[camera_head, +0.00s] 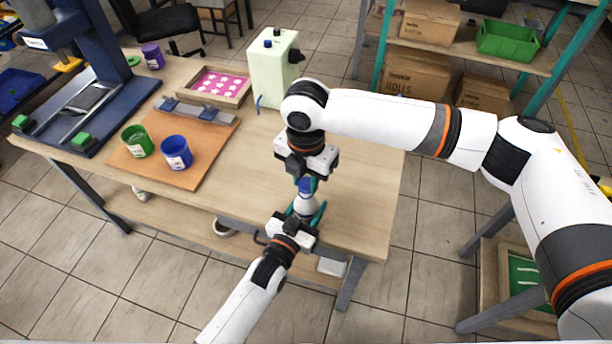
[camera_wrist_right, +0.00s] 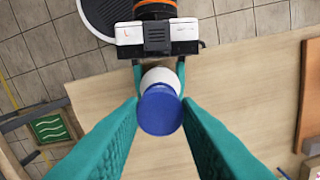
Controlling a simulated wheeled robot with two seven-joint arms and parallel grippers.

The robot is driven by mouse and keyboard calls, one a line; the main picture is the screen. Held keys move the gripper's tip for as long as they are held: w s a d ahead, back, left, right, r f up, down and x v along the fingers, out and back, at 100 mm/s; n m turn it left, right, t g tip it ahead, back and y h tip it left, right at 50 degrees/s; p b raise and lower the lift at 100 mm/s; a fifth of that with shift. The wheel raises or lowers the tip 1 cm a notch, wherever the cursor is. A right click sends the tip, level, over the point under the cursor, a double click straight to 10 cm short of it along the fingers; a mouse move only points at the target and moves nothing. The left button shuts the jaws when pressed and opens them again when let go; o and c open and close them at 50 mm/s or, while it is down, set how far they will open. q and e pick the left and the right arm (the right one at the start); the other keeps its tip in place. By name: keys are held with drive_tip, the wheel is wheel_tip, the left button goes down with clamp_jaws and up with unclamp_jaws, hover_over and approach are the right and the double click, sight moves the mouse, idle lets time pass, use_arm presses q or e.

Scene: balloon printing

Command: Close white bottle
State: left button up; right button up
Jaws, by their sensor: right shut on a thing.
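The white bottle (camera_head: 303,206) is upright above the front right part of the table, with the blue cap (camera_head: 305,187) at its top. My left gripper (camera_head: 306,211) comes from the front, its teal fingers closed on either side of the bottle body. My right gripper (camera_head: 307,183) reaches down from above and is shut on the blue cap. In the right wrist view, the cap (camera_wrist_right: 160,110) sits between the teal fingertips and covers part of the white bottle (camera_wrist_right: 160,76). The thread is hidden, so I cannot tell how tightly the cap sits.
The wooden table (camera_head: 365,200) is clear around the bottle. A pale green machine (camera_head: 272,70) stands behind.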

drive_tip(key=shift+f, duration=0.6)
